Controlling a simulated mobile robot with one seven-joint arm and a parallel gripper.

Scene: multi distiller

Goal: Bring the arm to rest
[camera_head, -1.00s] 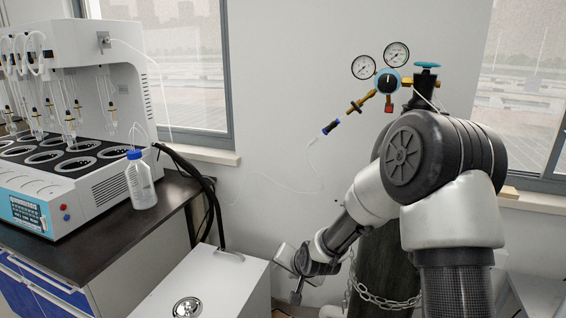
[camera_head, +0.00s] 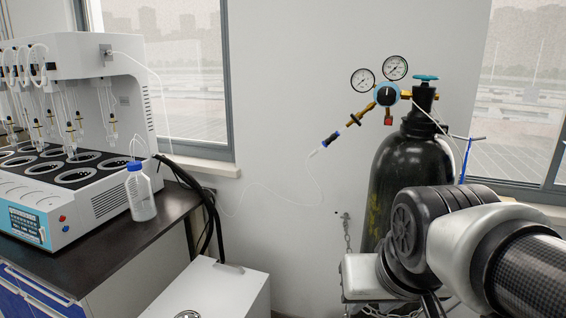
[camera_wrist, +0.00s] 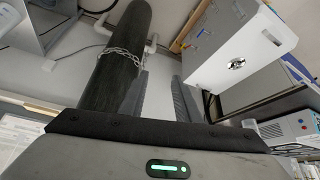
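My arm (camera_head: 480,250) is folded low at the right of the head view, in front of the lower part of the black gas cylinder (camera_head: 408,175). My gripper (camera_wrist: 163,76) shows in the wrist view, its two grey fingers apart with nothing between them. It is not clearly visible in the head view. In the wrist view, the cylinder (camera_wrist: 118,60) with its chain lies to the left of the fingers.
A white box unit (camera_head: 215,290) stands on the floor in the lower middle. The bench (camera_head: 100,245) at left holds the distiller (camera_head: 110,110) and a blue-capped bottle (camera_head: 139,192). The gas regulator (camera_head: 387,95) sits above, with a thin hose hanging before the wall.

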